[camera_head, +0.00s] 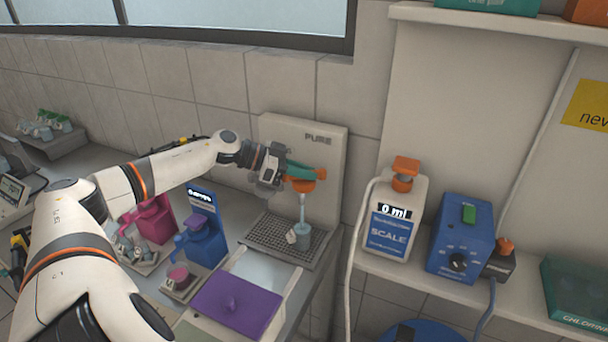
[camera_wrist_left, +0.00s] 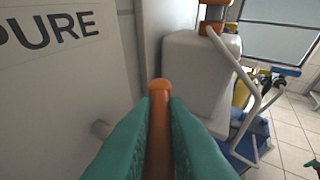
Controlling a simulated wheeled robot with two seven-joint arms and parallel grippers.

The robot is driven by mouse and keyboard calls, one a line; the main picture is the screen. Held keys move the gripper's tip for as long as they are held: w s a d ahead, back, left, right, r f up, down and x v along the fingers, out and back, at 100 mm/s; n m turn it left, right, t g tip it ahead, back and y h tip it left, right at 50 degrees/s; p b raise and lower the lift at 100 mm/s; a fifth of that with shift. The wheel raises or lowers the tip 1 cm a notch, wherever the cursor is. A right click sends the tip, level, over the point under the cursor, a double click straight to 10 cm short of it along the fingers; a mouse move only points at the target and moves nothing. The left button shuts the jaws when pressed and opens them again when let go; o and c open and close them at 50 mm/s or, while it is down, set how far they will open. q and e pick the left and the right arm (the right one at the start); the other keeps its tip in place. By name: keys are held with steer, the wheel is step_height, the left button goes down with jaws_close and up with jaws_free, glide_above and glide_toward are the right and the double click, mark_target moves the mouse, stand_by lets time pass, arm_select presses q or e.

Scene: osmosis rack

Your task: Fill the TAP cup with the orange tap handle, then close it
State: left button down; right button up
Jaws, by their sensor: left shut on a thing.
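The orange tap handle (camera_head: 301,186) sits on the white PURE panel (camera_head: 330,150). My left gripper (camera_head: 318,174) has teal fingers, shut on the handle; in the left wrist view, the orange handle (camera_wrist_left: 160,115) shows between the fingers (camera_wrist_left: 160,130). A pale stream of water (camera_head: 302,208) runs from below the tap down to a blue-grey cup (camera_head: 302,239). The cup stands upright on the dark drip grate (camera_head: 262,232) and has a small tag whose text is too small to read. The water level in the cup cannot be told. My right gripper is not in view.
A purple lid-like plate (camera_head: 215,300) lies in front of the grate. Blue (camera_head: 207,245) and pink (camera_head: 152,222) devices stand to the left. To the right, on a shelf, are the SCALE unit (camera_head: 392,245) reading 0 ml and a blue box (camera_head: 460,235).

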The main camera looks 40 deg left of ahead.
arm_select(q)
steer(key=shift+w+r+m+g+h+p, duration=0.15)
steer(key=shift+m+g+h+p, duration=0.1)
steer(key=shift+m+g+h, duration=0.2)
steer(key=shift+r+m+g+h+p, duration=0.15)
steer(key=shift+m+g+h+p, duration=0.05)
steer(key=shift+m+g+h, duration=0.2)
steer(key=shift+f+m+g+h, duration=0.1)
steer(key=shift+m+g+h, duration=0.35)
steer(key=shift+m+g, duration=0.45)
steer(key=shift+f+m+g+h, duration=0.15)
steer(key=shift+m+g+h, duration=0.25)
steer(key=shift+m+g, duration=0.4)
steer(key=shift+m+g+h+b, duration=0.45)
steer(key=shift+m+g, duration=0.5)
steer(key=shift+g, duration=0.2)
steer(key=c, duration=1.4)
jaws_free()
steer(key=shift+c, duration=0.2)
step_height(320, 180, up, 10)
steer(key=shift+f+b, duration=0.1)
steer(key=shift+b, duration=0.85)
